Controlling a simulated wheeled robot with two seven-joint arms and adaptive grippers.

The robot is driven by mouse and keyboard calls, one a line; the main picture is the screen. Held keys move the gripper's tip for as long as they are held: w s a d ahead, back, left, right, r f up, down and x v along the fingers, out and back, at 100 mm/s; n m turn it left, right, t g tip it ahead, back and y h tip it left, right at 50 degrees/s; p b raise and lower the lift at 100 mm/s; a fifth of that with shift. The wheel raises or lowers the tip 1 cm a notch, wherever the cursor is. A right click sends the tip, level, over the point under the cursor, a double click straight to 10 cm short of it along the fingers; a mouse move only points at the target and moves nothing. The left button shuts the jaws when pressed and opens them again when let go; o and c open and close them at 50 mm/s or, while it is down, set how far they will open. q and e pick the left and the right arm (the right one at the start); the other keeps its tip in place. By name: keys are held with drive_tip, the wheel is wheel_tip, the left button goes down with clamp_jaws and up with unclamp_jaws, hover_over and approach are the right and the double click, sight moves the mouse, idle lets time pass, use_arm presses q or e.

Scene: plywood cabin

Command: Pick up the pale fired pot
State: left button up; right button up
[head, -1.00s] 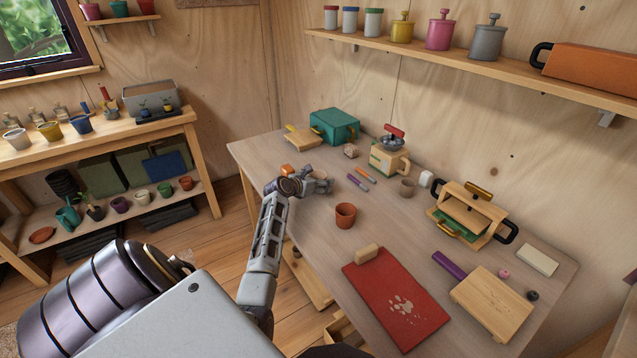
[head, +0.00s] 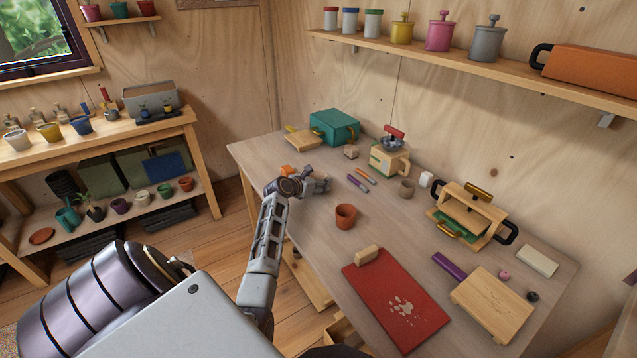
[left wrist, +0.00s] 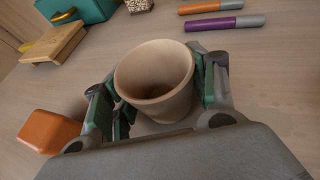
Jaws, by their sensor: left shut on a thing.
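The pale fired pot (left wrist: 158,88) is a beige, open-topped pot, seen large in the left wrist view. My left gripper (left wrist: 158,98) is shut on it, with green-padded fingers against its left and right sides. In the head view, my left gripper (head: 318,184) is low over the far left part of the table and mostly hides the pot. I cannot tell whether the pot's base touches the table. My right gripper is not in view.
An orange block (left wrist: 48,132) lies just left of the gripper. Two markers (left wrist: 225,23) lie beyond the pot. A terracotta pot (head: 346,216) stands nearer on the table (head: 310,232).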

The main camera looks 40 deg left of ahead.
sight(319, 175)
use_arm(q)
wheel_tip(319, 175, up, 8)
drive_tip(key=shift+r+p, duration=0.25)
drive_tip(key=shift+p, duration=0.65)
drive_tip(key=shift+r, duration=0.75)
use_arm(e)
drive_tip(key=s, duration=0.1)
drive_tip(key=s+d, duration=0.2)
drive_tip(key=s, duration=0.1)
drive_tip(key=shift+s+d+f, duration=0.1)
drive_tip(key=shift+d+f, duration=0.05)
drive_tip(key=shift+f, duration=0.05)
